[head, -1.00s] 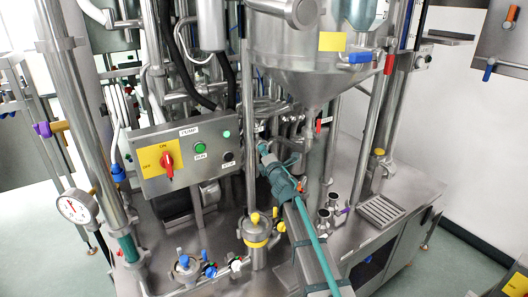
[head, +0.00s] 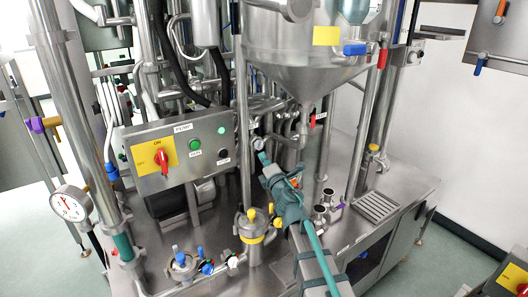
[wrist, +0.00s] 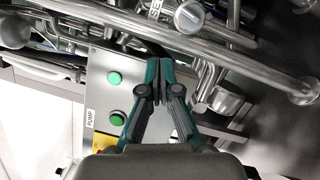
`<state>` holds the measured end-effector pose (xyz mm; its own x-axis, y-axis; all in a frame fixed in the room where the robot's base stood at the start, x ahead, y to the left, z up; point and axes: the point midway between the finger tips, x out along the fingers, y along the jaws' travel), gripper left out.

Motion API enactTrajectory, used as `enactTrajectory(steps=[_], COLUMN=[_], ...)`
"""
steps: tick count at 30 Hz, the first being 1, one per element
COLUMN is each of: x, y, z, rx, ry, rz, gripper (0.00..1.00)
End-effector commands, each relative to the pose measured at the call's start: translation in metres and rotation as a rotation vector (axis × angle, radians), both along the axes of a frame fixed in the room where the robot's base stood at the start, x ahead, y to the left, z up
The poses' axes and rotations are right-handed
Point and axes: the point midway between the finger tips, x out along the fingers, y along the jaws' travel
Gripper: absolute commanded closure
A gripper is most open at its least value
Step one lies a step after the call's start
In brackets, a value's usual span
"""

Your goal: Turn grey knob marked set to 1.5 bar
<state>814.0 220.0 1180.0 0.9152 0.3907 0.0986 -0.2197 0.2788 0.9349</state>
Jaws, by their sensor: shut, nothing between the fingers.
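A round grey metal knob (wrist: 189,16) shows at the top of the wrist view, right beside a white tag (wrist: 154,9) reading "SET". In the head view a small round face (head: 258,143), probably this knob, sits among the pipes behind the fingertips. My gripper (head: 263,158) has teal fingers, shut and empty. In the wrist view the closed fingertips (wrist: 158,64) lie below and left of the knob in the picture. I see no contact with it. A white dial gauge (head: 71,205) stands at the far left; its reading is too small to tell.
A pump panel (head: 150,185) with a red switch and green button is left of my gripper. A horizontal pipe (wrist: 230,55) crosses the wrist view near the fingertips. A steel hopper (head: 300,55) hangs above. Valves with yellow (head: 250,239) and blue handles stand below.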

Motion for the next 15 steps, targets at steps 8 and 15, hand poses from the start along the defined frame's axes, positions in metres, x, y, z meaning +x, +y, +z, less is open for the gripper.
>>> enactTrajectory(steps=[8, 15], x=[0.022, 0.044], y=[-0.038, -0.08], z=[0.01, 0.014], rx=[0.313, 0.997], ry=[0.045, 0.236], rz=[-0.047, -0.06], gripper=[1.0, 1.0])
